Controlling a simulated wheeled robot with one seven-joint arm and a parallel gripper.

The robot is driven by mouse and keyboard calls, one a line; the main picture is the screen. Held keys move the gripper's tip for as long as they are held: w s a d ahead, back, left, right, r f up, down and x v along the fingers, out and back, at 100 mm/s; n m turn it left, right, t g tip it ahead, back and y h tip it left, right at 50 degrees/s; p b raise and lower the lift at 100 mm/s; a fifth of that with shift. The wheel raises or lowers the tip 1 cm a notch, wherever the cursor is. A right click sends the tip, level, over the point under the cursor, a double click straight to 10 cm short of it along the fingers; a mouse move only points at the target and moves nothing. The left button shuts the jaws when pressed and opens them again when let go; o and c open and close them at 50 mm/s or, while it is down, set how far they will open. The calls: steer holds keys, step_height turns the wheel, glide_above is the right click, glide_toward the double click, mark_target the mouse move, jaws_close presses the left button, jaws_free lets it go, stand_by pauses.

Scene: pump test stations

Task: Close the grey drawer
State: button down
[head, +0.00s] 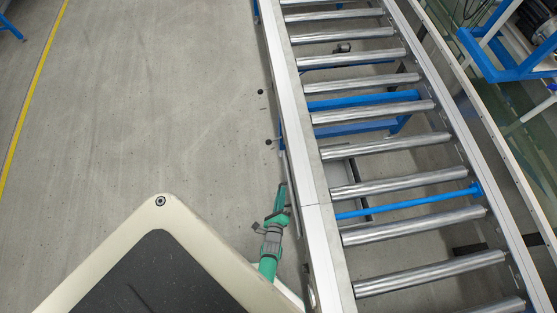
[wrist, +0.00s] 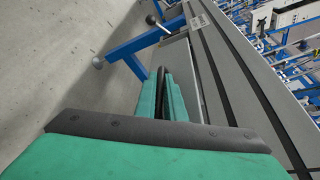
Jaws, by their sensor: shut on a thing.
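The grey drawer is mostly hidden under the roller conveyor. A light grey part that looks like it (head: 346,178) shows between the rollers in the head view. In the wrist view a grey panel (wrist: 182,62) that looks like its front stands just beyond my fingertips. My gripper (head: 282,193), green with dark parts, is at the left side of the conveyor, low beside its frame. In the wrist view my gripper (wrist: 166,88) is shut around a dark curved bar, which looks like the drawer's handle. How far the drawer stands out is hard to tell.
The conveyor (head: 318,190) with steel rollers runs along the right. Bare concrete floor (head: 150,100) lies open to the left, with a yellow line at the far left.

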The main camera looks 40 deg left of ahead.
steer(key=shift+w+d+f, duration=0.1)
steer(key=shift+w+d, duration=0.45)
steer(key=shift+d, duration=0.05)
steer(key=shift+w, duration=0.1)
steer(key=c, duration=2.1)
jaws_free()
steer(key=shift+w, duration=0.15)
steer(key=v, duration=1.1)
